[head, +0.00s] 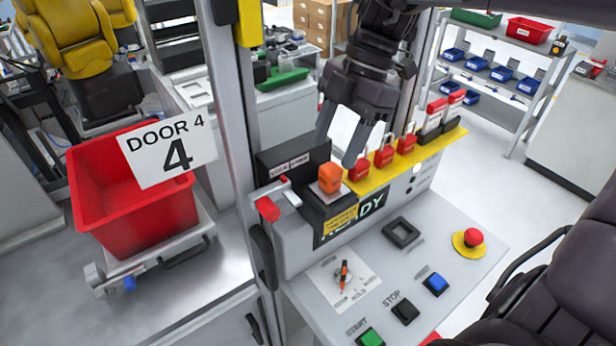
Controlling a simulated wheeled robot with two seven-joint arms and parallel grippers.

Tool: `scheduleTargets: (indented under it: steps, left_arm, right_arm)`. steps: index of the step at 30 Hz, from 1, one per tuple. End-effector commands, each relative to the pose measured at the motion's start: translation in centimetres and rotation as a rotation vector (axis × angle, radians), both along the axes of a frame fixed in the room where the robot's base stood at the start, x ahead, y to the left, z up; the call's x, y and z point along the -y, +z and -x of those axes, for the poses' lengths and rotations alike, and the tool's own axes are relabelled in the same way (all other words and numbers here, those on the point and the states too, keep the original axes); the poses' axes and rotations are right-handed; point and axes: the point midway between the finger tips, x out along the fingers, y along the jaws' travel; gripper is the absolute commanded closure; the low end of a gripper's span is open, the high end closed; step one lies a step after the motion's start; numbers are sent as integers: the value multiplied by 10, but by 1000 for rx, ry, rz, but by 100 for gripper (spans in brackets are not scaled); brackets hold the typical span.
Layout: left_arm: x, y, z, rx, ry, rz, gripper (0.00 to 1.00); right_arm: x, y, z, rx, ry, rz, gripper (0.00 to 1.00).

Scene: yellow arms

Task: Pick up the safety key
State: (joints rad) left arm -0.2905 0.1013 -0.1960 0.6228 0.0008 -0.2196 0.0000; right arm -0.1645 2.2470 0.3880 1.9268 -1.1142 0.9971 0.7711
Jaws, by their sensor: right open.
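An orange block-shaped piece (331,178), which looks like the safety key, stands upright on a black holder (328,204) with a yellow label on the console. My right gripper (340,145) comes down from the top of the view, with its dark fingers spread apart. It is open and empty, just above and behind the orange piece, apart from it as far as I can tell. The left gripper is not in view.
The console has an emergency stop (473,237), buttons and a rotary switch (344,272). A red-handled latch (268,208) and post (235,130) stand left, near a red bin (125,205).

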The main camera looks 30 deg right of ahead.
Motion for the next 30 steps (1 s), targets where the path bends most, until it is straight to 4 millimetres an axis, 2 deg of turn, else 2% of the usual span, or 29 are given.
scheduleTargets:
  steps: [6,9,15,21,30]
  left_arm:
    - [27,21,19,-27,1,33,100]
    - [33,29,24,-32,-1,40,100]
    - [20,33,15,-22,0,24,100]
    - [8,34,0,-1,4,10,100]
    - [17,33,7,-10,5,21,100]
  right_arm:
    - [-11,-21,1,-6,1,-5,45]
    - [-16,-36,1,-5,1,-4,45]
    - [-22,-54,1,-1,-1,-2,45]
    - [-22,-55,0,1,-2,-1,45]
    - [-22,-55,0,1,0,-1,85]
